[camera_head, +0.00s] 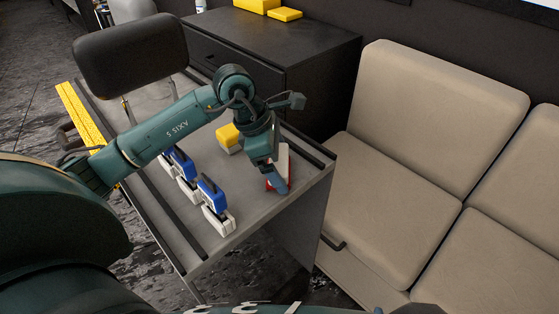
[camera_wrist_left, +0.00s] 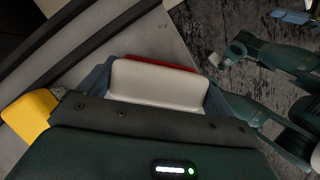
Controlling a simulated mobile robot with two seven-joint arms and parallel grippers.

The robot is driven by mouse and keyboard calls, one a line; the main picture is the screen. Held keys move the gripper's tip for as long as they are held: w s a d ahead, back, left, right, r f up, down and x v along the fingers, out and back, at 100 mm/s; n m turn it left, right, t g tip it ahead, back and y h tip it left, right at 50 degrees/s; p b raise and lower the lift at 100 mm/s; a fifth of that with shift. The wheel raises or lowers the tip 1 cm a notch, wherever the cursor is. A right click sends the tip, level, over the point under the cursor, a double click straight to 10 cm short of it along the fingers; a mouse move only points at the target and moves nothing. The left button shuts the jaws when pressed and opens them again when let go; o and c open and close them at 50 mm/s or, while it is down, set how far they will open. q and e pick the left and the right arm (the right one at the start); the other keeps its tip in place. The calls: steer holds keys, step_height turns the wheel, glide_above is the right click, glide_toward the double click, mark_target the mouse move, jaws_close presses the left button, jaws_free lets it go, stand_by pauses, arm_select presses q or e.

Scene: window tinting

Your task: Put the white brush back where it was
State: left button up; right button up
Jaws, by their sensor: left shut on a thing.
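My left gripper (camera_head: 279,180) is shut on the white brush (camera_head: 284,156), which has a white body and a red edge. It is over the right end of the grey cart top (camera_head: 232,228). In the left wrist view the brush (camera_wrist_left: 160,84) lies between the blue-grey fingers, with its red strip along the far side. I cannot tell whether the brush touches the cart top. Teal arm parts of mine show at the right of the wrist view, but the state of my right gripper cannot be made out.
Blue-and-white tools (camera_head: 213,196) stand in a row on the cart's left side. A yellow block (camera_head: 229,137) sits behind the gripper, and dark rails line the cart edges. A beige sofa (camera_head: 400,190) is to the right; a dark cabinet (camera_head: 290,50) stands behind.

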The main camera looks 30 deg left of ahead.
arm_select(q)
steer(key=shift+f, duration=0.1)
steer(key=o, duration=0.7)
steer(key=shift+o, duration=0.2)
steer(key=v, duration=1.2)
